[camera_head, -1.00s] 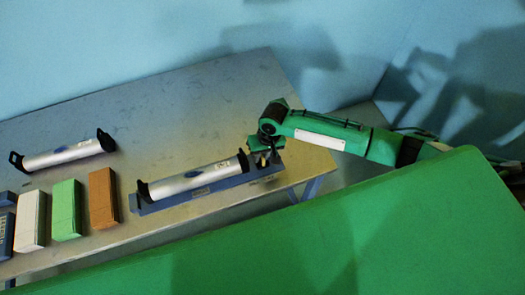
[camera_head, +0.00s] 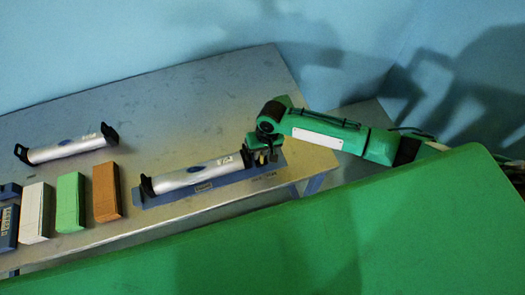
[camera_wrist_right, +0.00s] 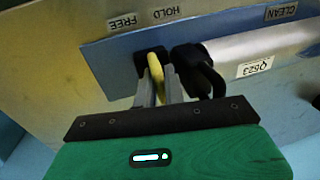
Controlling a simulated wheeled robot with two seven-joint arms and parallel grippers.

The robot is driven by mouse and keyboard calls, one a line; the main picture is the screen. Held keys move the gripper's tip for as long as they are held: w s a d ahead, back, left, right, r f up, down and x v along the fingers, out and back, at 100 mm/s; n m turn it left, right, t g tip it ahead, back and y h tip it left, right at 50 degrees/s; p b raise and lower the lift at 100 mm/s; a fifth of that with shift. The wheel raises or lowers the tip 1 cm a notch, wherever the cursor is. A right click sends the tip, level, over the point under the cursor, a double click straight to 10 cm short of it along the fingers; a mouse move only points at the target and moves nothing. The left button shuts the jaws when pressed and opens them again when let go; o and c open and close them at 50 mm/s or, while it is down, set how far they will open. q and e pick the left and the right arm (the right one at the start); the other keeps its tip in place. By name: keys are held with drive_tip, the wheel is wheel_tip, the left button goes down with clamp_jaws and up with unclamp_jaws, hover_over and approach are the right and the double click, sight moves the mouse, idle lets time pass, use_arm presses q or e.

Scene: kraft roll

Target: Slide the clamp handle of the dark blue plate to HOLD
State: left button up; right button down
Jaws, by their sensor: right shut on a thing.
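The dark blue plate (camera_head: 218,190) lies along the table's near edge, bearing a silver roll (camera_head: 195,177) between black end brackets. In the right wrist view the plate (camera_wrist_right: 112,62) has FREE (camera_wrist_right: 122,22) and HOLD (camera_wrist_right: 167,14) labels beside a yellow clamp handle (camera_wrist_right: 156,70) on a black base. My right gripper (camera_head: 262,158) is at the plate's right end, its fingers (camera_wrist_right: 160,85) shut on the handle, next to the black bracket (camera_wrist_right: 197,70). The handle appears between the two labels; its exact setting is hard to tell. My left gripper is not in view.
A second silver roll (camera_head: 66,149) with black ends lies farther back. Orange (camera_head: 105,190), green (camera_head: 70,202) and white (camera_head: 36,212) blocks stand left of the plate. A large green surface (camera_head: 330,240) fills the foreground. The table's back middle is clear.

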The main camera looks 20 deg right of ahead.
drive_tip(key=shift+a, duration=0.8)
drive_tip(key=shift+a+p, duration=0.4)
drive_tip(key=shift+a, duration=0.55)
drive_tip(key=c, duration=1.4)
unclamp_jaws()
drive_tip(key=shift+r, duration=0.1)
